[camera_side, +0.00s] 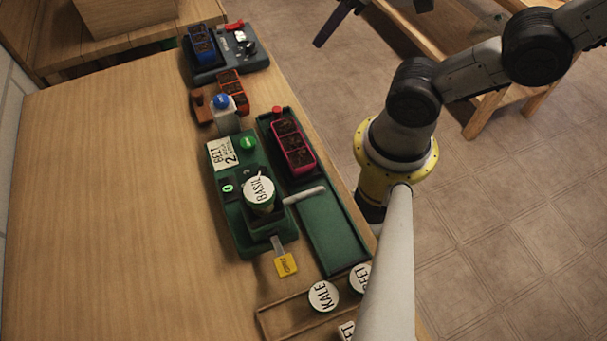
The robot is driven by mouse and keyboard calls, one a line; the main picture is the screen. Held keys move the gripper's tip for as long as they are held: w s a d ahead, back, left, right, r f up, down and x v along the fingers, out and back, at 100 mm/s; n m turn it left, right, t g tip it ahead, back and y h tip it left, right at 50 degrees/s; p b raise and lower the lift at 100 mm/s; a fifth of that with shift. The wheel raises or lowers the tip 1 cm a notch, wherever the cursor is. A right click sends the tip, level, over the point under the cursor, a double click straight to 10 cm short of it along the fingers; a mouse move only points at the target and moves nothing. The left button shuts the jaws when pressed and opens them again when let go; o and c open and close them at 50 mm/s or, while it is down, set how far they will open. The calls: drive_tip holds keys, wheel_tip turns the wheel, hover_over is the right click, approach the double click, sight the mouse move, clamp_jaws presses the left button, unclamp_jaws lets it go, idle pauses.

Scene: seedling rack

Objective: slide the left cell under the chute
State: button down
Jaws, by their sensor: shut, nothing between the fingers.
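A pink-red rack (307,172) with three soil-filled cells in a row lies in the upper part of a long green channel (333,236). Which end counts as left is not clear from this view. A green dispenser (244,236) with a white-lidded BASIL jar (259,189) stands beside the channel. A pale bar (305,194), perhaps the chute, reaches from it over the channel, just below the rack in the picture. The rack is apart from this bar. My gripper (321,38) is at the top edge, above the floor, shut and empty, far from the rack.
Orange (200,106) and blue-grey (236,62) stations stand further up the table. A wooden tray (268,326) with KALE (323,296) and other jars lies at the bottom. The table's left side (110,200) is clear.

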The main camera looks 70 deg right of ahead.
idle(0.4)
drive_tip(key=c, duration=1.3)
unclamp_jaws()
drive_tip(key=o, duration=0.3)
drive_tip(key=shift+w+a+r+g, duration=0.1)
drive_tip(key=shift+w+r+g, duration=0.45)
drive_tip(key=shift+w, duration=0.2)
drive_tip(key=shift+o, duration=0.2)
drive_tip(key=g, duration=0.5)
hover_over(276, 109)
wheel_tip(276, 109, down, 5)
drive_tip(key=shift+t, duration=0.25)
wheel_tip(276, 109, down, 14)
drive_tip(key=shift+r, duration=0.2)
clamp_jaws()
